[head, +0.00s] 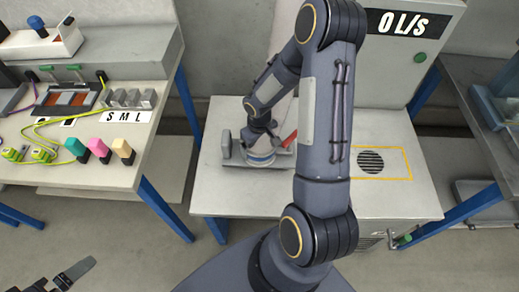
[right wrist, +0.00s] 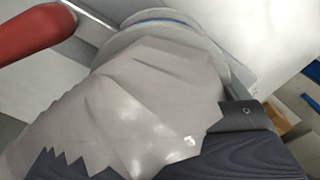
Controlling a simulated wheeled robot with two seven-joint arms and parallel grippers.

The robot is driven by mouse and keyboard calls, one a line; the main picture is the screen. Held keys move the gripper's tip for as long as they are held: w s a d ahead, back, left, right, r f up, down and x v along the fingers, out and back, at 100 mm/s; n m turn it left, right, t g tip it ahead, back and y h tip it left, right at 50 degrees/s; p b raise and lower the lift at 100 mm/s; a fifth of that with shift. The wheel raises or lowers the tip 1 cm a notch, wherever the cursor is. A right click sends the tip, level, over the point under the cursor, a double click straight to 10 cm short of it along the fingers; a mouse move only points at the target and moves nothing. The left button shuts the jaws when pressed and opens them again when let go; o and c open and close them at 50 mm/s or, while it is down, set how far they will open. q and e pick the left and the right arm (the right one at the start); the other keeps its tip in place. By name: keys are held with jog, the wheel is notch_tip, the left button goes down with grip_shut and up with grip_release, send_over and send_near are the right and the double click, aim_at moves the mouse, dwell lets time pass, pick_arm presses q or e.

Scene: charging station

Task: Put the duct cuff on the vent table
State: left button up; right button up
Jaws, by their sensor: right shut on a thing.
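In the right wrist view the ring (right wrist: 195,30) sits behind creased grey fabric (right wrist: 140,100), which hides much of the gripper. My right gripper (head: 260,143) is shut on the cuff; its fingertips are mostly hidden. The table top carries a round dark vent grille (head: 370,162) inside a yellow outline, right of my arm. My left gripper (head: 60,278) is at the bottom left, apparently open and empty, partly cut off.
A red handle (head: 289,139) lies close beside the cuff; it also shows in the right wrist view (right wrist: 35,30). The left bench (head: 80,175) holds coloured connectors and cables. My right arm hides the table's middle.

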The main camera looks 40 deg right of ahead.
notch_tip(320, 180, down, 3)
jog(key=shift+r, duration=0.1)
